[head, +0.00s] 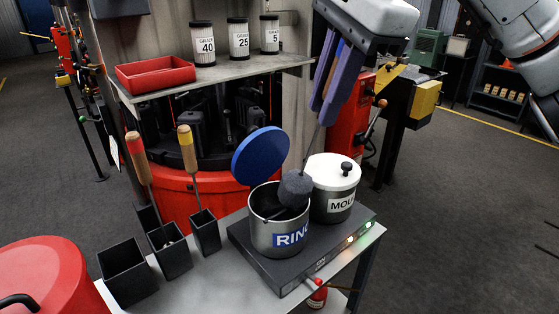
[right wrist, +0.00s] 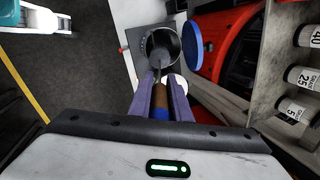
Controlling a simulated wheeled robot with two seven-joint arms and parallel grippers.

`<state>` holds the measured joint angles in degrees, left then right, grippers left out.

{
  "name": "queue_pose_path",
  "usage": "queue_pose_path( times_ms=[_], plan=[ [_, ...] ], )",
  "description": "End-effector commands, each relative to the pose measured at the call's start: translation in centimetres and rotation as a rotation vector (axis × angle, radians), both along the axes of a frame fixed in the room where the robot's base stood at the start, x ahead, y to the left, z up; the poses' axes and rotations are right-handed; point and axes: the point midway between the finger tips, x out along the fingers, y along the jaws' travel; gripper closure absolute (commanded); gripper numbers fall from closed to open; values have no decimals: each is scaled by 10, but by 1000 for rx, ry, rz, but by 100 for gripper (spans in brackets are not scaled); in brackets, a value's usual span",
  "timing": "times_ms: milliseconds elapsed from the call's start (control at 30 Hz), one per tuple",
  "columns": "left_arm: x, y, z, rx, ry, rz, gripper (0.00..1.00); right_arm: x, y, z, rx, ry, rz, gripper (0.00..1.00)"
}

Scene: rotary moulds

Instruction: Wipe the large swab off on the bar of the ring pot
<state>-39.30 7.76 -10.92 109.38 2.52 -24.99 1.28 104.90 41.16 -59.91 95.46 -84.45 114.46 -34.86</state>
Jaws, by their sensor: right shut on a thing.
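My right gripper (head: 319,112) is shut on the handle of the large swab; in the right wrist view its purple fingers (right wrist: 160,98) hold the brown and blue handle (right wrist: 160,112). The swab's dark grey head (head: 295,188) points down at the right side of the mouth of the ring pot (head: 280,238), at about rim height. The pot is an open steel can with a blue "RING" label, and its mouth shows in the right wrist view (right wrist: 162,42). Its bar is partly hidden in the dark inside; I cannot tell whether the head touches it. My left gripper is not in view.
A blue round lid (head: 260,155) stands raised behind the ring pot. The mould pot (head: 333,205) with a closed white lid stands close at its right, on the same dark base (head: 290,270). Black holders (head: 170,255) with wooden-handled tools are at left; a shelf (head: 210,76) is above.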

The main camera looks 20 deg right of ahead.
Motion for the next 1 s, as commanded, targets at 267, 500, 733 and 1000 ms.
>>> queue_pose_path(
  times_ms=[267,500,733,1000],
  plan=[
    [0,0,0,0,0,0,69,0,0,1,1,-2,1,100],
    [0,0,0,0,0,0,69,0,0,17,2,-3,0,100],
    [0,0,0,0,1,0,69,0,0,30,1,-2,1,100],
    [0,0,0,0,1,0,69,0,0,31,2,-1,1,100]
  ],
)
